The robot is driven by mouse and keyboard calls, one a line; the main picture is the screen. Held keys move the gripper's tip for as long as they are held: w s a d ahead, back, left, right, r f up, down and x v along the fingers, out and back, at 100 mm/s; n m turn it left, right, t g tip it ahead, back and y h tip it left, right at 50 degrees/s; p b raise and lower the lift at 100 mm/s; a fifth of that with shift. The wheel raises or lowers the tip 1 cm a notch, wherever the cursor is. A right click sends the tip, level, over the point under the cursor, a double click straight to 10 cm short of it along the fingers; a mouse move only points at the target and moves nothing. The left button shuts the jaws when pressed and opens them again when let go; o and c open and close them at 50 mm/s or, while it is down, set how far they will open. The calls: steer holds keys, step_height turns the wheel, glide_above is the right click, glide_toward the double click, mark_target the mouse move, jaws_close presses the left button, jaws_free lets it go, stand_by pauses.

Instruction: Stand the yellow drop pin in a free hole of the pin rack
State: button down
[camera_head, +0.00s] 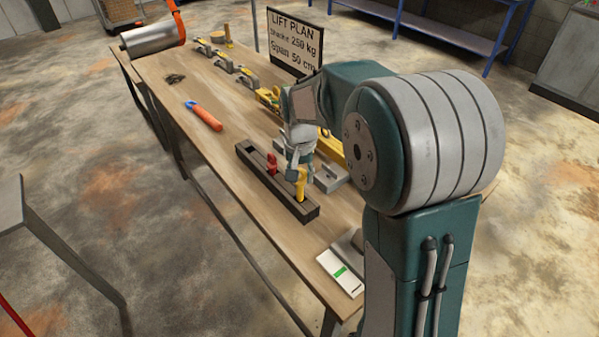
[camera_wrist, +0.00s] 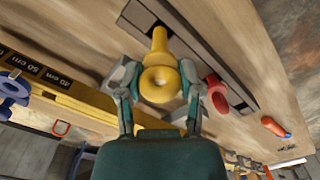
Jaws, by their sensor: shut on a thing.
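The yellow drop pin (camera_head: 300,184) is upright at the near end of the dark pin rack (camera_head: 252,168). My gripper (camera_head: 294,172) is shut on it.
An orange-handled tool (camera_head: 205,116) lies on the wooden bench (camera_head: 175,90). A white card with a green mark (camera_head: 341,273) lies near the front edge. Yellow and grey hardware lines the right side, by the lift plan sign (camera_head: 295,42). Bench left of the rack is clear.

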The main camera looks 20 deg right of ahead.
mark_target(300, 180)
steer(key=shift+f, duration=1.8)
steer(key=shift+c, duration=0.8)
jaws_free()
steer(key=shift+r, duration=0.1)
step_height(300, 180, up, 11)
steer(key=shift+w, duration=0.1)
steer(key=shift+r, duration=0.35)
steer(key=s+r+n+t, duration=0.3)
steer(key=s+n+t, duration=0.1)
steer(key=s, duration=1.9)
steer(key=shift+s+n+t, duration=0.15)
steer(key=shift+n+t, duration=0.15)
steer(key=shift+t, duration=0.5)
